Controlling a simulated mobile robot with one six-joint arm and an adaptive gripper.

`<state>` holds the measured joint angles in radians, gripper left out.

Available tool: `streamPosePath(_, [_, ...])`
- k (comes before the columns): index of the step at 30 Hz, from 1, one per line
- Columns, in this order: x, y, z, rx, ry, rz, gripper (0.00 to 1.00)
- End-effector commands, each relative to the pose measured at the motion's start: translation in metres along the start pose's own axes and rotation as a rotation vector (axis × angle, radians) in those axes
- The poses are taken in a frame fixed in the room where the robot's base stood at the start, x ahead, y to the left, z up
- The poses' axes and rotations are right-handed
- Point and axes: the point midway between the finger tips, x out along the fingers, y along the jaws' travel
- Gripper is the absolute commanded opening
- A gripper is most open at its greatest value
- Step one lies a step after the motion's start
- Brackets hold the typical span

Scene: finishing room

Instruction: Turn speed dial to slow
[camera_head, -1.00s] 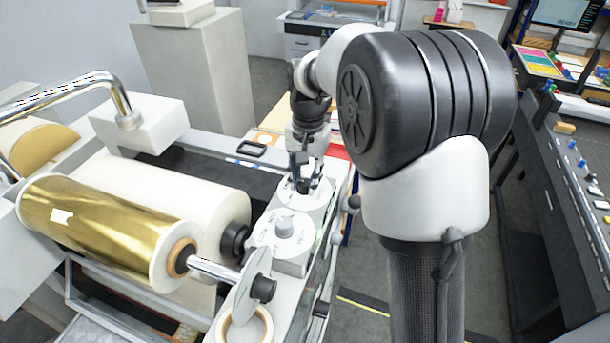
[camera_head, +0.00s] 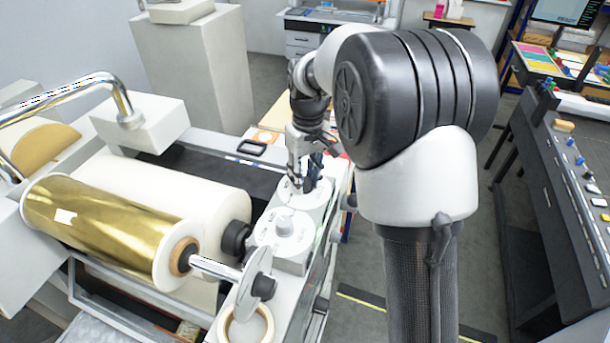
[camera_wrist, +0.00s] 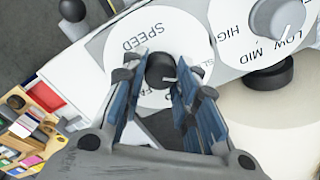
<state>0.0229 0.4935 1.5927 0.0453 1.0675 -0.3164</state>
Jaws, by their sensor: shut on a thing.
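The speed dial has a round white face (camera_wrist: 150,30) lettered SPEED, with a dark knob (camera_wrist: 160,70) at its centre. In the wrist view, FAST at the left and SLOW at the right are partly hidden by my fingers. My gripper (camera_wrist: 159,78) has its two blue-and-dark fingers shut on the knob, one on each side. The knob's pointer cannot be made out clearly. In the head view, my gripper (camera_head: 304,180) reaches down onto the white dial face (camera_head: 318,200), and its fingers hide the knob.
A second white dial (camera_wrist: 232,40) marked HIGH, MID and LOW, with a grey knob (camera_wrist: 278,16), sits close beside it. A gold foil roll (camera_head: 100,225) and a metal shaft (camera_head: 215,270) lie to the left. A black control console (camera_head: 555,190) stands right.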

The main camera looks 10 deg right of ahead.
Motion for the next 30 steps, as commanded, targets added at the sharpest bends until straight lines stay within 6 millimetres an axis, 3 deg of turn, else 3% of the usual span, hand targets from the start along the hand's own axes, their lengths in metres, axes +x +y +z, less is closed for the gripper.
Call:
streamPosePath(9, [0.0001, 0.0000, 0.0000, -0.115, -0.006, 0.000, 0.04])
streamPosePath(25, [0.0003, 0.0001, 0.0003, -0.136, -0.007, 0.000, 0.04])
streamPosePath(26, [0.0003, 0.0001, 0.0003, -0.136, -0.007, 0.000, 0.29])
streamPosePath(30, [0.0003, 0.0001, 0.0002, -0.136, -0.007, 0.000, 0.38])
